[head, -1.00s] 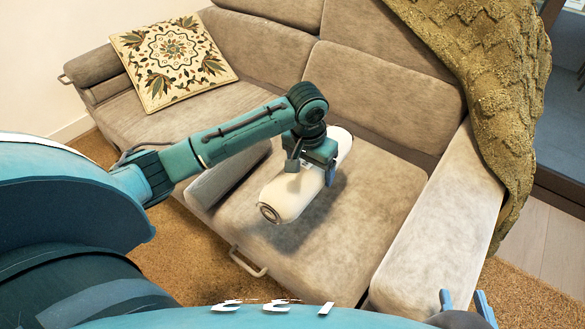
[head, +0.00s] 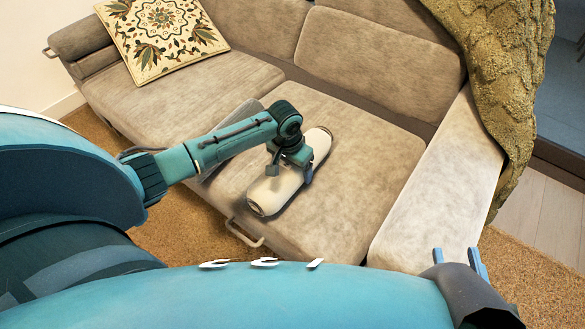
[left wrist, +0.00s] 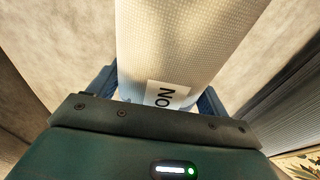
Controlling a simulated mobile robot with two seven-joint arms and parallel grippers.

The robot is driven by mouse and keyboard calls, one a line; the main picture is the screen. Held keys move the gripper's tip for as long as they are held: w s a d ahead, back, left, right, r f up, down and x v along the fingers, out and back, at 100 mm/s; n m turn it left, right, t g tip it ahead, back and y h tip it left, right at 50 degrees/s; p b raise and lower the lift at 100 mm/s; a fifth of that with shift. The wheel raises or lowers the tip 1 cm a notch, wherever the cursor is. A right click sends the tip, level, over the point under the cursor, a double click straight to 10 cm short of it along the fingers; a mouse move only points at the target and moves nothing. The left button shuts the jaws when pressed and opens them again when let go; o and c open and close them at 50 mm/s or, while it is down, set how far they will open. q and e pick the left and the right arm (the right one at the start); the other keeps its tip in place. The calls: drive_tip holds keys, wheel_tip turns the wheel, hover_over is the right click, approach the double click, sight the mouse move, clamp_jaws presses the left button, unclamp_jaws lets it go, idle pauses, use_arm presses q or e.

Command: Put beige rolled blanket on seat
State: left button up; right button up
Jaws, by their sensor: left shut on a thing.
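The beige rolled blanket (head: 276,190) is a pale cylinder lying slantwise over the right-hand seat cushion (head: 345,215) of the sofa. My left gripper (head: 293,168) is shut around its middle from above. In the left wrist view the blanket (left wrist: 185,45) lies between the two blue fingers (left wrist: 158,90), with a white label on it. The blanket is at or just above the cushion; I cannot tell whether it fully touches. My right gripper (head: 460,262) shows two blue fingers apart and empty, low at the right by the armrest.
A patterned cushion (head: 160,32) rests on the sofa's left part. An olive knitted throw (head: 500,75) hangs over the right armrest (head: 440,180). A metal handle (head: 243,234) sticks out at the seat front.

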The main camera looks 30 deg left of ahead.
idle(0.3)
use_arm(q)
drive_tip(key=o, duration=1.4)
